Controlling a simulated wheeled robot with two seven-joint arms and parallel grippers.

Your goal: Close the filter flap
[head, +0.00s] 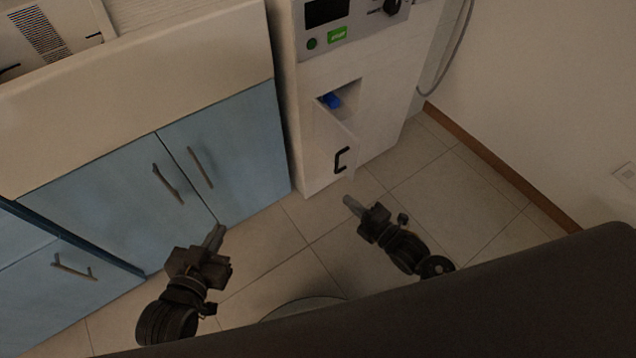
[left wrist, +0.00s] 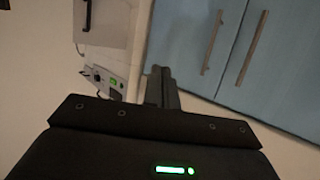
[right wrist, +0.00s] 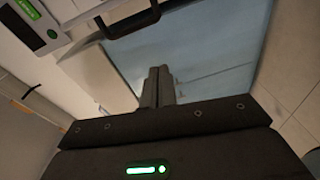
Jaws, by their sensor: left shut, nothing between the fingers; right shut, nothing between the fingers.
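The filter flap (head: 330,135) is a white panel with a black handle (head: 341,160) on the front of a white machine. It stands swung open, away from a square recess holding a blue part (head: 331,100). My right gripper (head: 348,200) is shut and empty, apparently below the handle in the head view; the handle (right wrist: 130,24) shows close above the fingers in the right wrist view. My left gripper (head: 217,233) is shut and empty in front of the blue cabinets, well left of the flap. A black handle (left wrist: 88,15) also shows in the left wrist view.
The white machine (head: 308,155) has a control panel with a green label (head: 337,34) above the recess. Blue cabinets (head: 110,215) with metal handles stand to the left. A wall (head: 540,110) is at the right. Tiled floor (head: 420,205) is clear in front of the machine.

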